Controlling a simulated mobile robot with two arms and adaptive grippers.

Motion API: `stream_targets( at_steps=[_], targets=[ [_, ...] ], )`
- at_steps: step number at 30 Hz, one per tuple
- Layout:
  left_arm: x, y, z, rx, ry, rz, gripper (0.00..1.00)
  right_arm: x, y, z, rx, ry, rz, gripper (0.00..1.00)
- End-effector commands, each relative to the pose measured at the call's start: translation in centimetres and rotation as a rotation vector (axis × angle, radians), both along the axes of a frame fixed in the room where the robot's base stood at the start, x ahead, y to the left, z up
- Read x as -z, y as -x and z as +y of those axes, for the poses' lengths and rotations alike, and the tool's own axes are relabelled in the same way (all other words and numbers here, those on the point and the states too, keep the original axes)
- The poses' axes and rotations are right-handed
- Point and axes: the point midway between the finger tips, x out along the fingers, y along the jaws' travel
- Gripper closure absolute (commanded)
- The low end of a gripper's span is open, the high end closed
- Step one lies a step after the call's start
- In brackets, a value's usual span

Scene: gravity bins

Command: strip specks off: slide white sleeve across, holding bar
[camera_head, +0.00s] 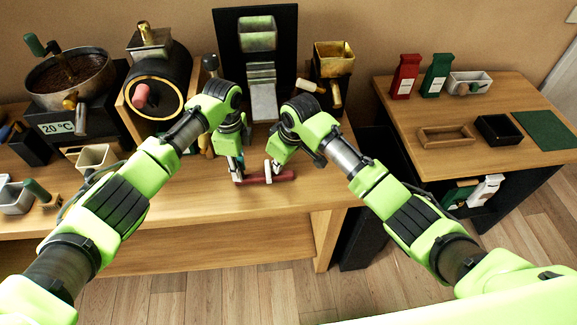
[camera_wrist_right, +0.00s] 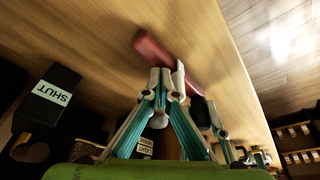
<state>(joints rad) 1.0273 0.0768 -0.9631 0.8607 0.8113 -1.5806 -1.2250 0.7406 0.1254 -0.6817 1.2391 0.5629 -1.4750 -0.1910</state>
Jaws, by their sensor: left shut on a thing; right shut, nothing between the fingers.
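A dark red bar (camera_head: 286,176) lies low over the front of the wooden bench; it also shows in the right wrist view (camera_wrist_right: 150,46). A white sleeve (camera_head: 268,171) sits around or against the middle of the bar; in the right wrist view the sleeve (camera_wrist_right: 179,78) is a pale upright piece. My left gripper (camera_head: 238,176) is shut on the bar's left end. My right gripper (camera_wrist_right: 161,77) is shut and empty, its fingertips by the bar, close beside the sleeve; whether they touch it is unclear. I cannot make out specks on the bar.
A black panel with a chute (camera_head: 262,98) stands behind the grippers. A pan (camera_head: 70,75) and a drum (camera_head: 158,85) stand at the left, a brass bin (camera_head: 334,60) at the right. A second table (camera_head: 400,120) holds bags and trays. The bench's front edge is close to the bar.

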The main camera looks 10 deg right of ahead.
Motion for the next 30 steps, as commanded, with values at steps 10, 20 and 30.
stream_targets(
  at_steps=[10, 20, 30],
  targets=[
    [0.2, 0.1, 0.0, -0.001, -0.001, 0.002, 1.00, -0.3, 0.0, -0.2, 0.000, -0.001, -0.001, 1.00],
    [0.2, 0.1, 0.0, -0.001, -0.001, 0.002, 1.00, -2.0, -0.1, -0.2, 0.000, -0.001, -0.001, 1.00],
    [0.2, 0.1, 0.0, -0.001, -0.001, 0.002, 1.00, -3.4, 0.0, -0.2, 0.000, 0.000, 0.000, 1.00]
  ],
)
